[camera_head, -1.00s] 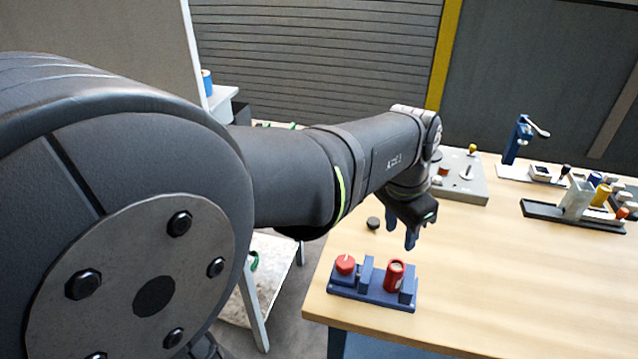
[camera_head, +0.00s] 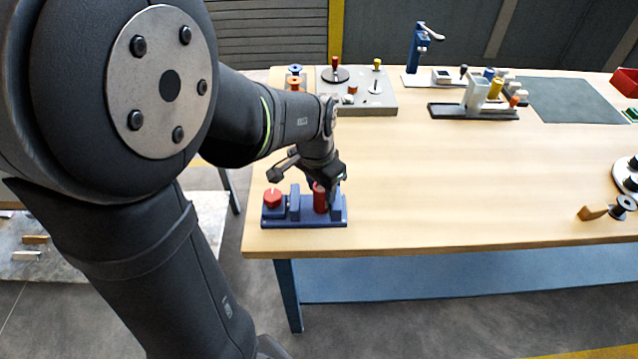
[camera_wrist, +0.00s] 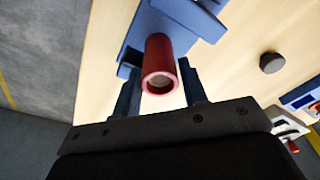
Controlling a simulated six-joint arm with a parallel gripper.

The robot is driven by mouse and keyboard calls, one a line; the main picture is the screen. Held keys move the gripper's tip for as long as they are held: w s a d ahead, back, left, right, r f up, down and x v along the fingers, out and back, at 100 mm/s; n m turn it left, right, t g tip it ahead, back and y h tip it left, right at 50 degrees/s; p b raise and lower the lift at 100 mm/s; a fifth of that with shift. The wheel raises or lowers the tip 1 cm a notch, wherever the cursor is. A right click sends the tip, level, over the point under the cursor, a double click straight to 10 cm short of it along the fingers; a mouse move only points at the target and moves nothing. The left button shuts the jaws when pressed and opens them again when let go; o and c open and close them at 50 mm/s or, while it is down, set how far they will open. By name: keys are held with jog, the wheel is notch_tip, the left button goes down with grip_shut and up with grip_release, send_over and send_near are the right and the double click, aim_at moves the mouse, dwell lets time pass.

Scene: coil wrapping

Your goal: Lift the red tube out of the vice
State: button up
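The red tube (camera_head: 320,202) stands in the blue vice (camera_head: 300,223) at the table's near left corner. In the wrist view the tube (camera_wrist: 158,55) points its hollow end at the camera, and part of the blue vice (camera_wrist: 178,22) shows behind it. My gripper (camera_head: 324,188) is over the vice, at the tube's upper part. In the wrist view my gripper (camera_wrist: 159,72) is open, with one blue finger on each side of the tube. Narrow gaps seem to lie between fingers and tube. The lower tube is partly hidden.
A red round knob (camera_head: 272,197) sits on the vice's left end. A grey plate with small parts (camera_head: 372,98) lies behind. A dark round piece (camera_wrist: 271,62) lies on the table near the vice. The middle of the table (camera_head: 460,180) is clear.

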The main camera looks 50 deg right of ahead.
aim_at(321, 189)
jog(key=c, duration=0.6)
jog(key=shift+r, duration=3)
